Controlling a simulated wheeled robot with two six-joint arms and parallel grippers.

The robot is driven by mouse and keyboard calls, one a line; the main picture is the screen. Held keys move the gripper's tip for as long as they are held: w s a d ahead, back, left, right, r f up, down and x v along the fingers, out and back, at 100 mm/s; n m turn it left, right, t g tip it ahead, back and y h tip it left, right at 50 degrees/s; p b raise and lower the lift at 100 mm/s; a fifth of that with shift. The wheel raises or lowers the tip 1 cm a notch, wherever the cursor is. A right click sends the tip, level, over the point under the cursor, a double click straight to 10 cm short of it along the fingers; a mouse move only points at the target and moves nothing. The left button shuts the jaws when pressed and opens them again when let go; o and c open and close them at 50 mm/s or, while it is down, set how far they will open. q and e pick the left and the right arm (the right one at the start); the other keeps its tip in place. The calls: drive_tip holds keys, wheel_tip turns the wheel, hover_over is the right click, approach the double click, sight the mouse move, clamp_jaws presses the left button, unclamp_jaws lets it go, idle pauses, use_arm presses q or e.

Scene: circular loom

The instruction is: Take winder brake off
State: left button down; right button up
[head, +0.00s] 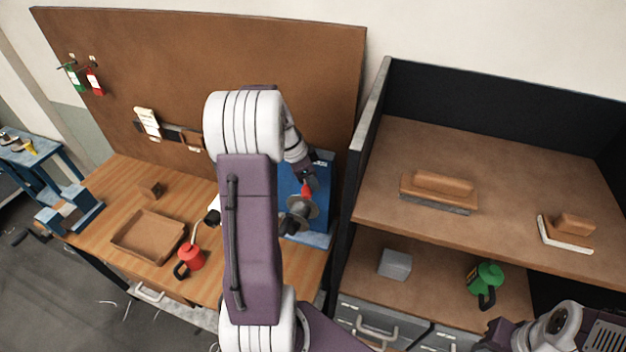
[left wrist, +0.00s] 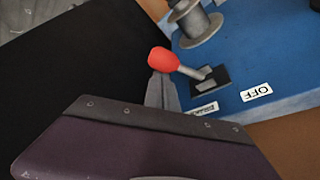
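The winder (head: 290,190) is a blue machine on the wooden bench, with a grey spool (head: 300,212). Its brake lever has a red knob (head: 306,190). In the left wrist view the red knob (left wrist: 164,60) tops a light stem rising from a dark slotted plate (left wrist: 209,80). The stem leans away from the white OFF label (left wrist: 257,92). A second label (left wrist: 204,109) is partly hidden by my gripper. My left gripper (left wrist: 161,80) has its narrow fingers together, tips right at the knob; I cannot tell whether they touch it. My right gripper's fingers are not visible.
A red oil can (head: 190,258) and a brown tray (head: 148,236) stand left on the bench. A brown backboard (head: 200,60) rises behind. A shelf unit (head: 480,170) with a dark side wall stands close right of the winder. My left arm hides part of the bench.

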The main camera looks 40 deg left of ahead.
use_arm(q)
drive_tip(key=shift+w+f, duration=0.2)
drive_tip(key=shift+w, duration=0.05)
